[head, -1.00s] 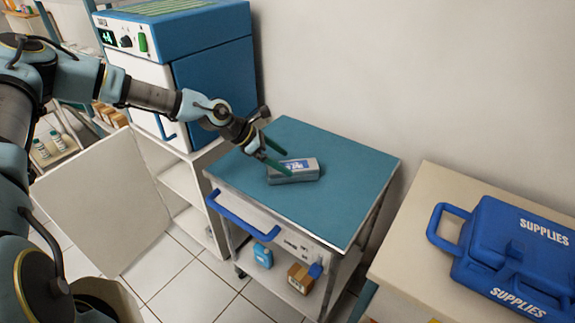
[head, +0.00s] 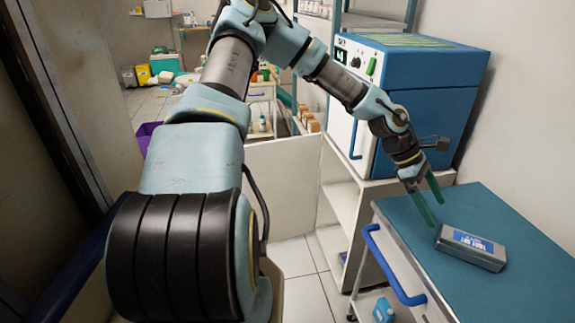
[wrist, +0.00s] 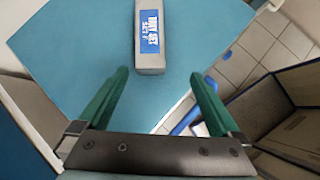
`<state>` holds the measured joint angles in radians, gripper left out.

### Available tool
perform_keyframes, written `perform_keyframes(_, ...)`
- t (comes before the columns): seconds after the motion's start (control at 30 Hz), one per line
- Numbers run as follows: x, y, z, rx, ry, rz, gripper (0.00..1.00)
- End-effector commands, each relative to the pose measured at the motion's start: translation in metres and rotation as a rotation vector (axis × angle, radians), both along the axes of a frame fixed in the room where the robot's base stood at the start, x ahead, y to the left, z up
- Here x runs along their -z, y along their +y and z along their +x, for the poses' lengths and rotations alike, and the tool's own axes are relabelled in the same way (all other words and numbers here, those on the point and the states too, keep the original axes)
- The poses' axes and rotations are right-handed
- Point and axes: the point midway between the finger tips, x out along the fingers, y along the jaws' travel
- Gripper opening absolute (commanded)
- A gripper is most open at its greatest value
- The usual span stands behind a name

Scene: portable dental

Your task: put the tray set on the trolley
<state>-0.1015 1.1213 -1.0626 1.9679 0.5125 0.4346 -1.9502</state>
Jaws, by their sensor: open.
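The tray set, a grey box with a blue label (head: 471,247), lies flat on the teal top of the trolley (head: 520,221). It also shows in the wrist view (wrist: 150,38), beyond my fingertips at the top. My gripper (head: 431,203) is open and empty, with its two green fingers apart. In the head view it is above the trolley's left part, just left of the tray set and apart from it. The wrist view shows nothing between the fingers (wrist: 159,82) but the teal top behind.
A blue-and-white cabinet (head: 415,98) stands on a white shelf unit behind the trolley. The trolley has a blue handle (head: 390,265) on its near side and a blue item (head: 383,309) low down. Tiled floor (head: 295,262) is clear left of it.

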Motion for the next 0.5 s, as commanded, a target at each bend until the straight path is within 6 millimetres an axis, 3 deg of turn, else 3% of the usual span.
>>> perform_keyframes(0.13,0.016,0.067,0.003,0.206,-0.194,0.108,0.99)
perform_keyframes(0.23,0.017,0.123,0.01,0.354,-0.313,0.183,0.99)
perform_keyframes(0.37,0.003,0.194,0.02,0.527,-0.439,0.267,0.99)
perform_keyframes(0.5,-0.028,0.265,0.025,0.684,-0.548,0.341,0.99)
